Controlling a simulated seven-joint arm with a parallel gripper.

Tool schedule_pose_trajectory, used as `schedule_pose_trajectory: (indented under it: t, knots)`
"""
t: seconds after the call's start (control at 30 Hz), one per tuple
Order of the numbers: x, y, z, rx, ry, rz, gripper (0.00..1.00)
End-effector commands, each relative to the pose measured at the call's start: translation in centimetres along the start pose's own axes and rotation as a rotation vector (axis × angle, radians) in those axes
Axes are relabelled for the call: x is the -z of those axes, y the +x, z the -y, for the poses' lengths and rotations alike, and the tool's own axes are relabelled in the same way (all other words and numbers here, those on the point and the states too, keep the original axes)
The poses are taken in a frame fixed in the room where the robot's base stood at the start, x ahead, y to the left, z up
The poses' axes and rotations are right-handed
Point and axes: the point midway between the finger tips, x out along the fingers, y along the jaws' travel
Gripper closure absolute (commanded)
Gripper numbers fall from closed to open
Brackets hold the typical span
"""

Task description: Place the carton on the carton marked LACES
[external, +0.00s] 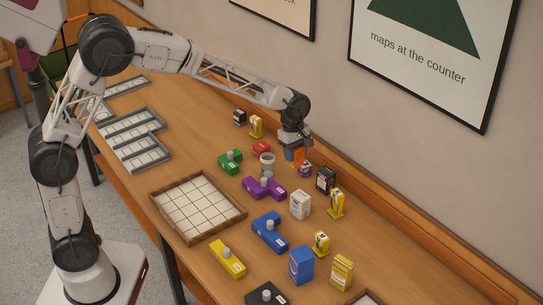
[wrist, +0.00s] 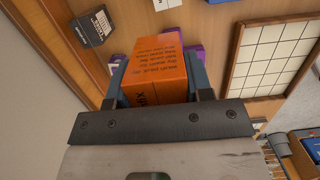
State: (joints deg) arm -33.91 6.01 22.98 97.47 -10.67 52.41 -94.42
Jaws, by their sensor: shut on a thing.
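My gripper (external: 292,143) is shut on an orange carton (external: 299,157), held above the back part of the table. In the wrist view the orange carton (wrist: 158,62) fills the space between the fingers, with dark print on its sides. A small purple carton (external: 305,170) stands just below and beside it; the gap between them is hard to judge. Other cartons are a black one (external: 325,180), a white one (external: 300,205), a tall blue one (external: 301,265) and a yellow one (external: 341,272).
A grey-white cylindrical container (external: 267,165) stands close left of my gripper. Knobbed blocks in purple (external: 265,188), green (external: 230,161), blue (external: 269,232) and yellow (external: 227,259) lie around. A wooden grid tray (external: 158,204) lies in front. The wall runs close behind.

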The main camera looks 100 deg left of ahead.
Motion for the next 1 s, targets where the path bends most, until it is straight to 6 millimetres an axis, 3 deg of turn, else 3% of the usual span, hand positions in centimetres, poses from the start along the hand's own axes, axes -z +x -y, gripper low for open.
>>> schedule_pose_trajectory:
  t: [0.17,0.53,1.0]
  knots:
    - [2.3,-0.3,0.9,-0.001,-0.005,0.0,0.8]
    - [2.8,4.3,0.9,-0.001,-0.004,0.0,0.8]
    - [2.8,4.7,0.8,-0.001,-0.004,0.0,0.8]
